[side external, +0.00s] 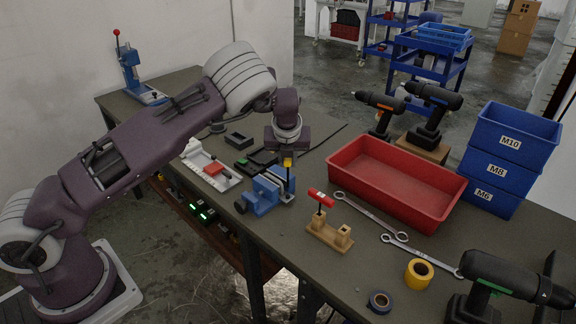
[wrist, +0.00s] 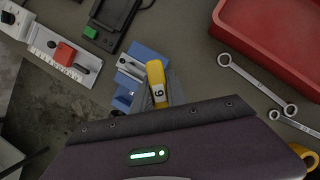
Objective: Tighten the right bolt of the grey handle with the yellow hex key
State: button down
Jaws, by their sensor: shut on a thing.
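The yellow hex key (side external: 287,162) is held in my gripper (side external: 287,153), which is shut on its handle above the blue vise (side external: 265,197). Its thin shaft seems to point down beside the vise; its tip is too small to make out. In the wrist view the yellow handle (wrist: 156,80) carries a dark digit and lies over the right side of the vise (wrist: 128,76). Grey parts show at the vise jaws, but I cannot tell the grey handle or its right bolt there.
A white fixture with a red block (side external: 214,168) stands left of the vise. A wooden stand (side external: 330,236) with a red-handled tool stands to the right, near wrenches (side external: 372,214) and a red tray (side external: 395,180). Black items (side external: 257,160) lie behind the vise.

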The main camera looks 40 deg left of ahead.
jog(key=shift+r, duration=0.3)
jog(key=shift+f, duration=1.75)
jog(key=shift+f, duration=0.3)
jog(key=shift+m+t+h, duration=0.3)
jog(key=shift+m+h, duration=0.1)
jog(key=shift+m, duration=0.7)
jog(key=shift+r, duration=2.05)
